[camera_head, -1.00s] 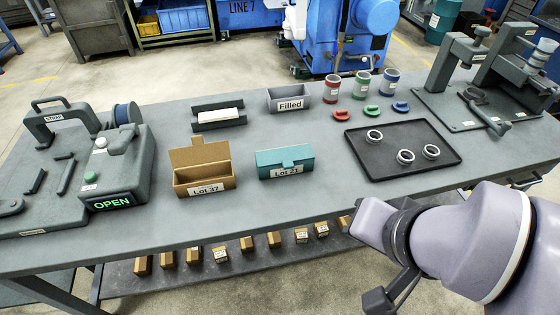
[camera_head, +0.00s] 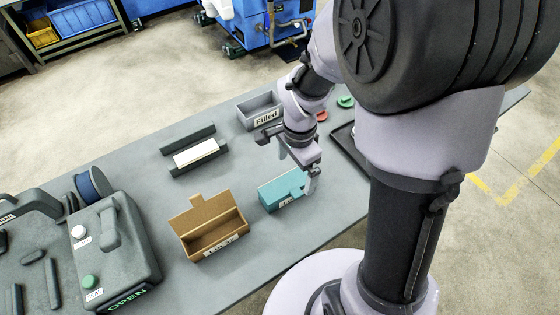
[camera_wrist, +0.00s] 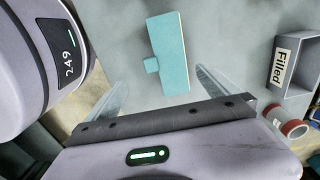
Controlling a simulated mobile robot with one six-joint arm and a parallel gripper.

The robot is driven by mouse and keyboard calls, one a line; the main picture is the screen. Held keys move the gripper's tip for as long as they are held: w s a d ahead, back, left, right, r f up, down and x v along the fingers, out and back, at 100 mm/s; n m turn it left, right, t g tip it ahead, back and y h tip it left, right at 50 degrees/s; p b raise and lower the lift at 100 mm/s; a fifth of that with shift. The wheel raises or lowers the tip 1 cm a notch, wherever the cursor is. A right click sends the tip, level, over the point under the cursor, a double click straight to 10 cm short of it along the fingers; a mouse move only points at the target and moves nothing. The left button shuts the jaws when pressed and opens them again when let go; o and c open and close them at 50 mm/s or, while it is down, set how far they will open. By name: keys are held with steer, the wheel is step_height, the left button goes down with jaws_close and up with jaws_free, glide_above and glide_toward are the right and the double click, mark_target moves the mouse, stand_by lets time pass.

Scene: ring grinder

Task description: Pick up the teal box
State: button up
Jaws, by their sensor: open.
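The teal box (camera_head: 281,190) is closed and sits on the grey workbench, right of the brown open box. Part of its right end and its label are hidden by my gripper in the head view. In the wrist view the teal box (camera_wrist: 168,52) lies ahead of the fingertips, with its tab facing left. My gripper (camera_wrist: 160,85) is open and empty, its two fingers apart. In the head view my gripper (camera_head: 298,165) hangs over the right end of the teal box; whether it touches cannot be told.
The open brown Lot 37 box (camera_head: 212,228) stands left of the teal box. A grey Filled bin (camera_head: 259,108) and a holder with a white block (camera_head: 196,153) stand behind. The OPEN machine (camera_head: 110,240) is at left. A dark tray (camera_head: 343,138) is partly hidden by my arm.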

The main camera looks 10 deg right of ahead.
steer(key=b, duration=0.1)
glide_above(291, 186)
steer(key=f, duration=0.4)
steer(key=shift+s+d+f, duration=0.15)
steer(key=shift+s+f, duration=0.1)
steer(key=shift+f, duration=0.05)
steer(key=shift+s+f, duration=0.1)
steer(key=shift+f, duration=0.5)
steer(key=f, duration=0.1)
steer(key=f+b, duration=0.1)
steer(key=f, duration=0.1)
steer(key=f+b, duration=0.1)
steer(key=shift+w+a+f, duration=0.2)
steer(key=shift+w+f, duration=0.15)
steer(key=shift+r, duration=0.15)
steer(key=shift+c, duration=1.1)
steer(key=c, duration=1.1)
